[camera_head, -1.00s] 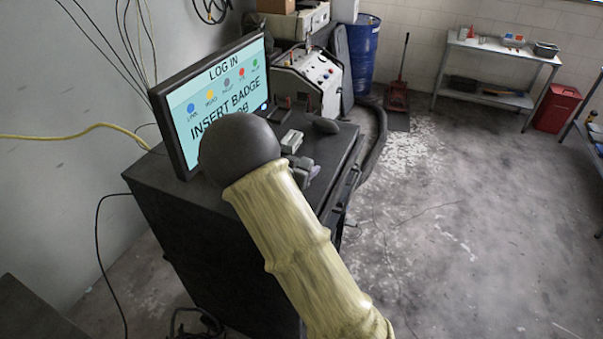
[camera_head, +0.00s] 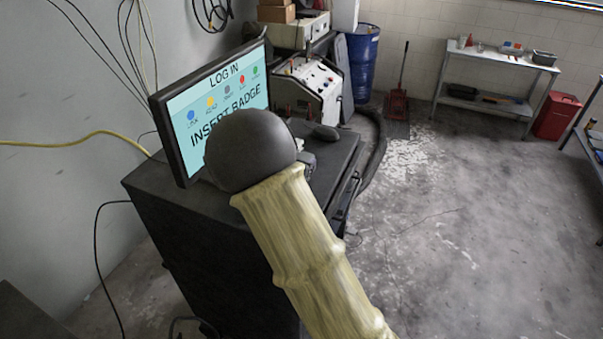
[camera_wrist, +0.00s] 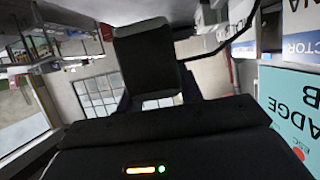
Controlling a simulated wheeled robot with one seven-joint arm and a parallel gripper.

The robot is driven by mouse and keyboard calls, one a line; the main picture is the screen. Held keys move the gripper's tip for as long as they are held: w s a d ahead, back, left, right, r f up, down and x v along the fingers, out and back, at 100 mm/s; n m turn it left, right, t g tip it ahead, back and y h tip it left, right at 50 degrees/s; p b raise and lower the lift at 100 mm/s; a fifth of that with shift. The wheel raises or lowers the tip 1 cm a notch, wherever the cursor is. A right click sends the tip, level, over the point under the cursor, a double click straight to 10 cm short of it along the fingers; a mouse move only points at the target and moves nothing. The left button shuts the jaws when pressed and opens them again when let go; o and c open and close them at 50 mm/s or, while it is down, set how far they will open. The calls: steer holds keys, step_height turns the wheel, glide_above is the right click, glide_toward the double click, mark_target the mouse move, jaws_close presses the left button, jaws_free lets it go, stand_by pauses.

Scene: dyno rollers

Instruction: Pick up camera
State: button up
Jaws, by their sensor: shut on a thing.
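In the head view my arm's dark round joint and pale yellow link hide most of my gripper and what it holds. A small dark grey piece (camera_head: 308,161) shows just right of the joint, above the cabinet top; I cannot tell whether it is gripper or camera. In the wrist view, my gripper (camera_wrist: 152,98) is shut on a dark thing, taken as the camera (camera_wrist: 147,60), a blocky black shape with lighter edges. Its detail is too dark to read. A wide black body with orange and green lights fills the bottom of that view.
The black cabinet (camera_head: 150,190) carries a monitor (camera_head: 172,130) close left of my arm. A dark rounded object (camera_head: 325,132) lies on its top, with a white control machine (camera_head: 312,85) behind. A blue barrel (camera_head: 360,60) stands beyond. The floor to the right is mostly clear.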

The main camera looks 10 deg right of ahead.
step_height(320, 180, up, 6)
steer(key=shift+f, duration=0.25)
steer(key=shift+w+f, duration=0.1)
stand_by(0.4)
